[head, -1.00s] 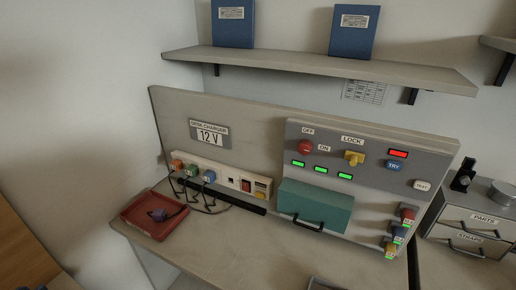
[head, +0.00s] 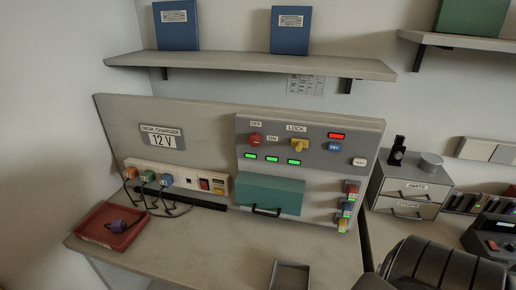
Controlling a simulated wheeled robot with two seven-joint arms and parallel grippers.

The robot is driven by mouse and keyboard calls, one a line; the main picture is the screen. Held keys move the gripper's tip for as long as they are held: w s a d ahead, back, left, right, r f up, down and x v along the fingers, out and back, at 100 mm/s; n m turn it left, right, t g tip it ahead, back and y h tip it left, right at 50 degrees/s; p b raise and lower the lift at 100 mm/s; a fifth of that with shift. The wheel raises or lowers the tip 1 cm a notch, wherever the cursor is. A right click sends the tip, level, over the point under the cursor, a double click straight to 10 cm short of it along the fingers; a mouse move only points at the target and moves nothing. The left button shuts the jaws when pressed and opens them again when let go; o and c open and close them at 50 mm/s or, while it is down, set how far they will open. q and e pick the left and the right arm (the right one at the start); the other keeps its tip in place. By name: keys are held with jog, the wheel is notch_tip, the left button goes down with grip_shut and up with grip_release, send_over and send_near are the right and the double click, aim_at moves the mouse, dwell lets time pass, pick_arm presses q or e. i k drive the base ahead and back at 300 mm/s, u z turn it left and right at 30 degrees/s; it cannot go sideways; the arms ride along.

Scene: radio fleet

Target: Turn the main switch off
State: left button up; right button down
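A grey panel (head: 350,146) stands upright on the back board of the desk. On it a red knob (head: 255,140) sits between an OFF label above it and an ON label to its right. Which way the knob points is too small to tell. Three green lights (head: 273,158) glow below it. A power strip (head: 225,182) at the left holds a small red switch (head: 204,184). Neither gripper is in view.
A teal box (head: 270,193) with a black handle projects below the panel. A red tray (head: 88,228) with a purple plug (head: 119,225) lies at the desk's left. A small dark tray (head: 291,275) is at the front. A dark ribbed shape (head: 430,265) fills the lower right.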

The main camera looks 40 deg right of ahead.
aim_at(255, 140)
jog(key=k, duration=0.95)
jog(key=z, duration=1.9)
jog(key=i, duration=0.5)
